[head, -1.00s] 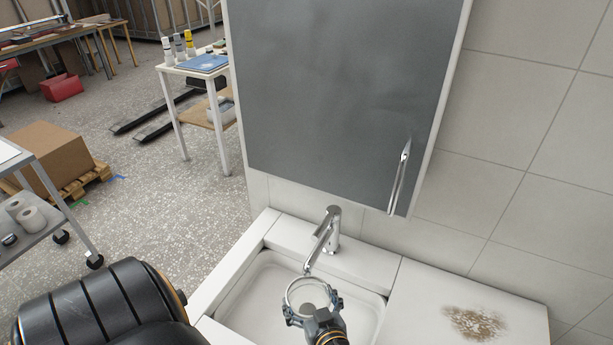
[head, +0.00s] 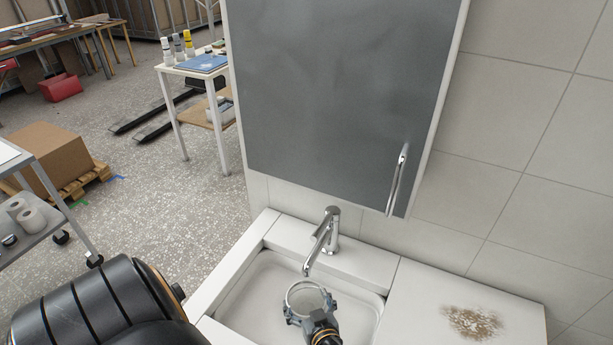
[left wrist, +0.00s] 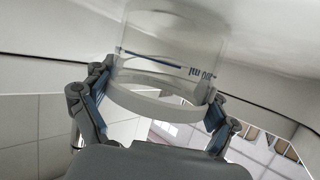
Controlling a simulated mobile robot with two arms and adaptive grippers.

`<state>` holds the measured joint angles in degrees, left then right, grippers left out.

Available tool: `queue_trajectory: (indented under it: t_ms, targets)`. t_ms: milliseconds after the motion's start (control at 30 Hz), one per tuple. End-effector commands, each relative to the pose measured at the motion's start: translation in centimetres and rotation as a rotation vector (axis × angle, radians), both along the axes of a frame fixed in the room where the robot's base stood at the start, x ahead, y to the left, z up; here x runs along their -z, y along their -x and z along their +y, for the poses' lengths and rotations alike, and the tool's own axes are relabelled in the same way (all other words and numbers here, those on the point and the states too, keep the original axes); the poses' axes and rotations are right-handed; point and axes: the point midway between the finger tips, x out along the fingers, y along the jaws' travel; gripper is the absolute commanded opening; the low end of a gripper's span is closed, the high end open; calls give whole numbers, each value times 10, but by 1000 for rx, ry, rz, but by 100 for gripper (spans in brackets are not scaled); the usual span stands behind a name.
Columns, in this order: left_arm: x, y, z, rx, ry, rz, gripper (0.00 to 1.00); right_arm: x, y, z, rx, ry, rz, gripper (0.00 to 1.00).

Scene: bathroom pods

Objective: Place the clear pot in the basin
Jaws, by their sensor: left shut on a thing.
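The clear pot (head: 306,293) is a small transparent cylinder with a round rim. It is over the white basin (head: 250,298), in front of the tap. My left gripper (head: 311,306) is shut around the pot's sides. In the left wrist view the pot (left wrist: 170,50) shows blue markings and a pale rim band, with the gripper's fingers (left wrist: 161,92) on either side of it. I cannot tell whether the pot touches the basin floor. My right gripper is not in view.
A chrome tap (head: 328,238) stands behind the basin, its spout reaching close to the pot. A grey cabinet (head: 330,90) with a metal handle (head: 398,180) hangs above. The counter (head: 420,305) to the right is clear except for a brown stain (head: 473,322).

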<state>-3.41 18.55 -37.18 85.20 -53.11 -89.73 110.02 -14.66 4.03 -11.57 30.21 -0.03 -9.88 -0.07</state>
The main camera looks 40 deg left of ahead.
Motion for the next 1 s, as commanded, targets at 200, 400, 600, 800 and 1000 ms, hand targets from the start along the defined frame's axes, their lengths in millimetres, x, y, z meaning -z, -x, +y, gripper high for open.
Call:
queue_trajectory:
  t_ms: [200,400,600,800,1000]
  targets:
    - [3,0,0,0,0,1,100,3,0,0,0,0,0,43]
    - [3,0,0,0,0,0,100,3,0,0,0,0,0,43]
    - [-1,0,0,0,0,0,100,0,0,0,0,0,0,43]
    - [-7,12,-23,0,5,0,100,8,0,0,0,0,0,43]
    - [-20,26,-50,0,4,1,100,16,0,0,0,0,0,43]
